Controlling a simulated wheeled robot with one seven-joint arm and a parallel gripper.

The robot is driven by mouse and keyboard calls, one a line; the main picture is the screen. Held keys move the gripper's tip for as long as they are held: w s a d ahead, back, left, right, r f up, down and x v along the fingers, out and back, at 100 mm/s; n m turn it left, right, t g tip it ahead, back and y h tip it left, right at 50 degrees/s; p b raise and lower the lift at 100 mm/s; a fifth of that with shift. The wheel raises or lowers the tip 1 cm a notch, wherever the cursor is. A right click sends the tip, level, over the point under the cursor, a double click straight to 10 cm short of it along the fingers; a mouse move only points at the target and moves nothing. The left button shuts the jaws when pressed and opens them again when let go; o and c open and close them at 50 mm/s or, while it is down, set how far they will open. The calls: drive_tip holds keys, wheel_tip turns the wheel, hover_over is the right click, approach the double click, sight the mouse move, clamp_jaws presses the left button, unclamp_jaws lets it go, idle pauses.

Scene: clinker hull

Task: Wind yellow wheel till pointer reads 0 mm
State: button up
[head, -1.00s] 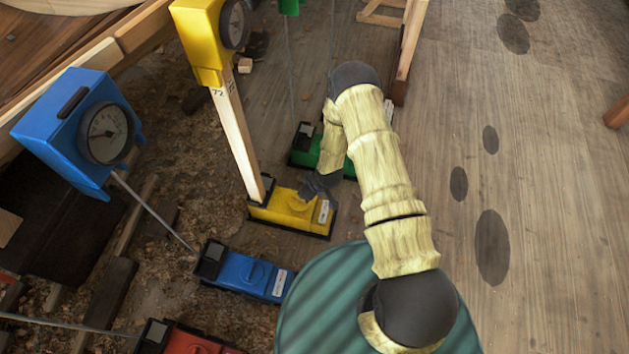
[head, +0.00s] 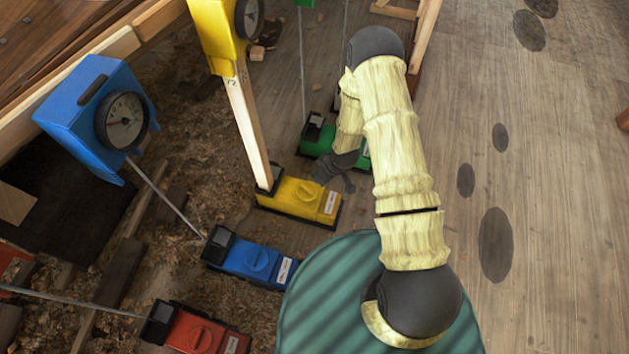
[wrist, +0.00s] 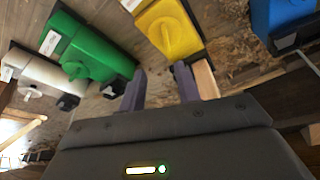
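The yellow floor unit (head: 289,206) carries a round yellow wheel (head: 307,190) with a raised grip on top. The unit also shows at the top of the wrist view (wrist: 186,40). The yellow gauge box (head: 212,35) is at the top of a wooden post rising by the unit. Its dial (head: 249,18) is seen obliquely and cut by the frame edge, so I cannot read the pointer. My gripper (head: 337,177) is beside the yellow unit, to the right of the wheel and apart from it. In the wrist view its two fingers (wrist: 160,86) are spread with nothing between them.
A green unit (head: 322,143) stands behind the yellow one. A blue unit (head: 250,261) and a red unit (head: 197,333) stand nearer. A blue gauge box (head: 72,110) is at left. A white unit (wrist: 40,80) is in the wrist view. Plank floor at right is open.

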drive_tip(key=w+f+g+h+b, duration=0.1)
drive_tip(key=w+f+h+b, duration=0.1)
drive_tip(key=w+b, duration=0.3)
wheel_tip(320, 180, up, 4)
drive_tip(key=g+b, duration=0.2)
drive_tip(key=b, duration=0.5)
hover_over(307, 187)
drive_tip(key=shift+w+h, duration=0.1)
drive_tip(key=shift+h, duration=0.2)
drive_tip(key=shift+f, duration=0.1)
wheel_tip(307, 187, down, 17)
drive_tip(key=b, duration=0.9)
drive_tip(key=shift+f, duration=0.2)
clamp_jaws()
